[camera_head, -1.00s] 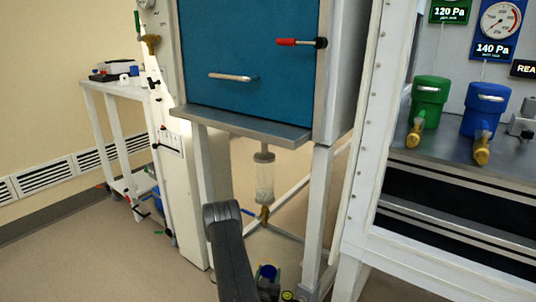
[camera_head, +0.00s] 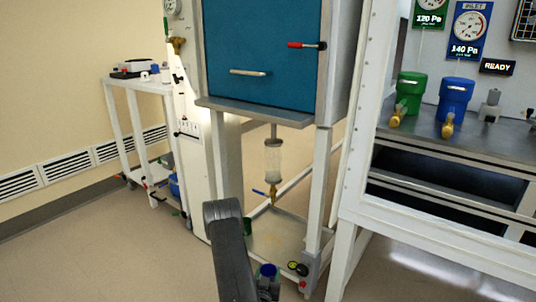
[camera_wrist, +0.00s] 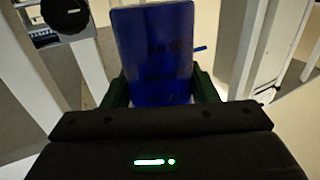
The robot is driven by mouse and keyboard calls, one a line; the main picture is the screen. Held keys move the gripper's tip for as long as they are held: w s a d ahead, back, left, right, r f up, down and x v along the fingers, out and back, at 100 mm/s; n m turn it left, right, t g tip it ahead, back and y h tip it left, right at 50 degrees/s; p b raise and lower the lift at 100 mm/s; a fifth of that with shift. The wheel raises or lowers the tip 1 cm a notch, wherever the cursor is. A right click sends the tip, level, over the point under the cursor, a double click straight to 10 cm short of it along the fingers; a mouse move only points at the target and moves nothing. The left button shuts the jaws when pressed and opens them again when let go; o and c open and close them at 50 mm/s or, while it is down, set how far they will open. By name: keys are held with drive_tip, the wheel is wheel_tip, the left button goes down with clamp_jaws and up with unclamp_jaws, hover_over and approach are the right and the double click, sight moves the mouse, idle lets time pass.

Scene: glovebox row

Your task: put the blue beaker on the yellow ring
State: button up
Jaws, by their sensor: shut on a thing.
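The blue beaker (camera_wrist: 155,45) fills the middle of the wrist view, between the dark green fingers of my gripper (camera_wrist: 160,92). My gripper is shut on it. In the head view only the beaker's blue top (camera_head: 267,270) shows at the bottom edge, beside my dark arm. My gripper is low in front of the frame under the teal-doored cabinet.
The teal-doored cabinet (camera_head: 262,50) stands on white legs, with a clear cylinder (camera_head: 273,160) hanging beneath it. A white trolley (camera_head: 130,83) is at the left. A bench (camera_head: 470,138) with green and blue canisters is at the right. Open floor lies at lower left.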

drive_tip(key=s+r+n+y+p, duration=0.1)
drive_tip(key=s+r+y+p, duration=0.1)
drive_tip(key=r+p, duration=1.9)
drive_tip(key=s+r+n+y+p, duration=0.1)
drive_tip(key=s+r+p, duration=0.2)
drive_tip(key=r+p, duration=1.85)
drive_tip(key=shift+s+a+f+b, duration=0.15)
drive_tip(key=shift+s+b, duration=0.5)
drive_tip(key=shift+b, duration=2.05)
drive_tip(key=shift+s+d+f+b, duration=0.15)
drive_tip(key=shift+s+b, duration=0.45)
drive_tip(key=shift+b, duration=2.1)
